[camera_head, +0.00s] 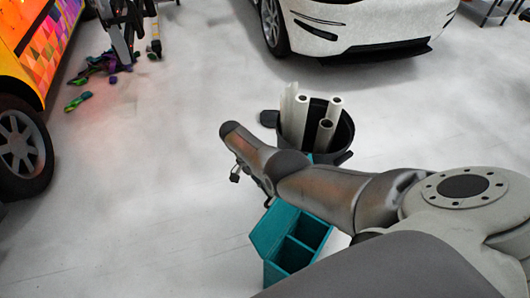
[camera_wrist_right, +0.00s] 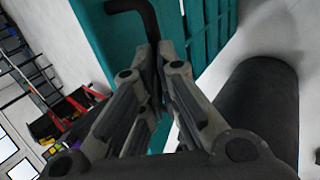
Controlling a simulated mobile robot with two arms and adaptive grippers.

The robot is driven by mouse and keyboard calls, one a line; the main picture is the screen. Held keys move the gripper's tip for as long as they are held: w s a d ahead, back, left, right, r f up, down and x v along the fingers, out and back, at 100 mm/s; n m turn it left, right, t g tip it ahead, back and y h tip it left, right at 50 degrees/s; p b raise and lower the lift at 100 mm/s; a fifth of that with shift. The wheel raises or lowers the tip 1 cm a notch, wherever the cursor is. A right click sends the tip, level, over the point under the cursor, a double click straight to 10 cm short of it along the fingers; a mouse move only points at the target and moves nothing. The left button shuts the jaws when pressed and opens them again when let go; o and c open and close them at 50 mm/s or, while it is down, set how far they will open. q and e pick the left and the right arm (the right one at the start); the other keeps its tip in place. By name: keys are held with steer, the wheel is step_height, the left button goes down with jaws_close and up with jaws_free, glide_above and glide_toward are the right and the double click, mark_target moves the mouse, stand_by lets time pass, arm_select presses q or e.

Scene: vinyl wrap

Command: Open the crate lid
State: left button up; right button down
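The teal crate (camera_head: 292,255) stands on the floor at the bottom centre of the head view, with open compartments visible. A flat teal panel (camera_head: 273,231), which looks like the lid, slopes along its left side. My right gripper (camera_head: 266,188) is at the panel's upper end, largely hidden by my arm. In the right wrist view my right gripper (camera_wrist_right: 160,65) has its fingers close together around a bent black handle (camera_wrist_right: 147,18) in front of teal surfaces (camera_wrist_right: 93,38). My arm hides the crate's far part. My left gripper is not in view.
A black bin (camera_head: 343,134) holding several white rolls (camera_head: 325,130) stands just behind the crate. A white car (camera_head: 360,25) is at the back, and a colourful vehicle (camera_head: 30,60) is at the left. Coloured scraps (camera_head: 100,65) lie on the floor. The left-middle floor is clear.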

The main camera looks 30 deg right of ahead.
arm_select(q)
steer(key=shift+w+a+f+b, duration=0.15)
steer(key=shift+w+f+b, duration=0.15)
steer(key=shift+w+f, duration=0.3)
arm_select(e)
steer(key=shift+s+d+f+g, duration=0.2)
steer(key=shift+s+f+g, duration=0.3)
steer(key=shift+s+f, duration=0.2)
steer(key=c, duration=1.5)
jaws_free()
steer(key=shift+d+f, duration=0.1)
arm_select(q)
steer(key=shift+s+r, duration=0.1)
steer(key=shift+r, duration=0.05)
arm_select(e)
steer(key=shift+d, duration=0.15)
steer(key=shift+w, duration=0.1)
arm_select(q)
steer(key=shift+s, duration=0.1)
arm_select(e)
steer(key=shift+w+a, duration=0.15)
steer(key=shift+a, duration=0.05)
